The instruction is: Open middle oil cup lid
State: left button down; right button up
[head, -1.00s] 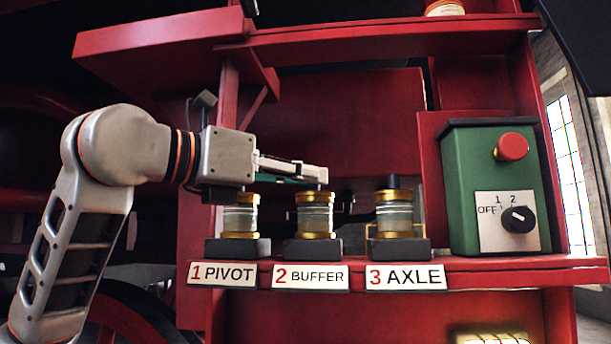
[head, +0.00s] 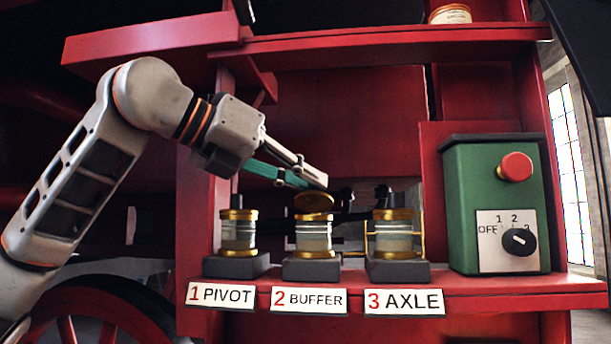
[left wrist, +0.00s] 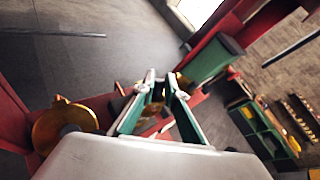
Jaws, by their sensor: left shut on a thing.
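The middle oil cup (head: 313,237), glass with gold bands, stands on a dark block above the "2 BUFFER" label (head: 309,300). Its gold lid (head: 314,203) is tilted up, its round face showing toward the head camera. My left gripper (head: 318,183) comes in from the upper left, angled down to the right, with its fingertips right at the lid. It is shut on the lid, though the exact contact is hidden. In the left wrist view the fingers (left wrist: 163,78) show with a gold part between them. My right gripper is not in view.
The pivot cup (head: 238,232) stands left and the axle cup (head: 394,235) right, both close by. A green control box (head: 460,215) with a red button and a dial is farther right. A red shelf (head: 380,42) runs above.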

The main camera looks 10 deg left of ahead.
pick_arm(q)
jog(key=shift+w+r+n+g, duration=0.25)
jog(key=shift+w+n+g, duration=0.15)
jog(key=shift+g, duration=0.2)
jog(key=c, duration=2)
grip_release()
jog(key=shift+c, duration=0.2)
jog(key=shift+a, duration=0.1)
jog(key=v, duration=1.2)
jog(key=shift+r, duration=0.15)
